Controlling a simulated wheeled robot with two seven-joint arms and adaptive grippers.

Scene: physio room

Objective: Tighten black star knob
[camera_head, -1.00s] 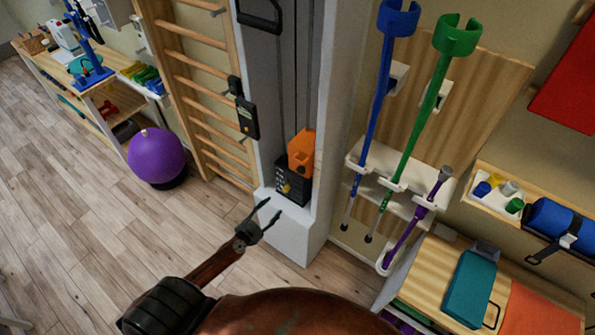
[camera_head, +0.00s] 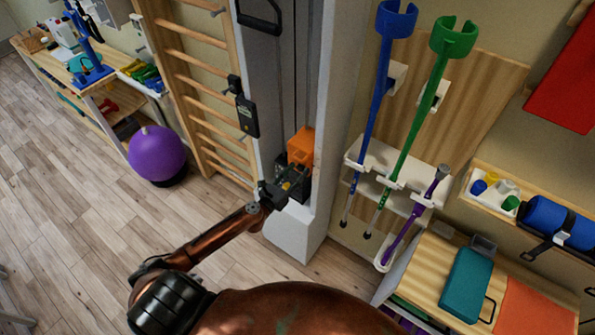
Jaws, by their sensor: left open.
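My left gripper (camera_head: 294,178) is open. It reaches in front of the cable machine's weight stack, its fingers over the lower part of the orange block (camera_head: 301,146) and the black weights (camera_head: 305,190). I cannot tell whether the fingers touch anything. I cannot make out a black star knob clearly; a dark spot low on the orange block showed earlier, and the fingers now cover that area. My right gripper is not in view.
The white machine frame (camera_head: 289,232) surrounds the stack closely. A black box (camera_head: 247,115) hangs beside wooden wall bars (camera_head: 205,93). A purple ball (camera_head: 157,154) lies left; the floor between is clear.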

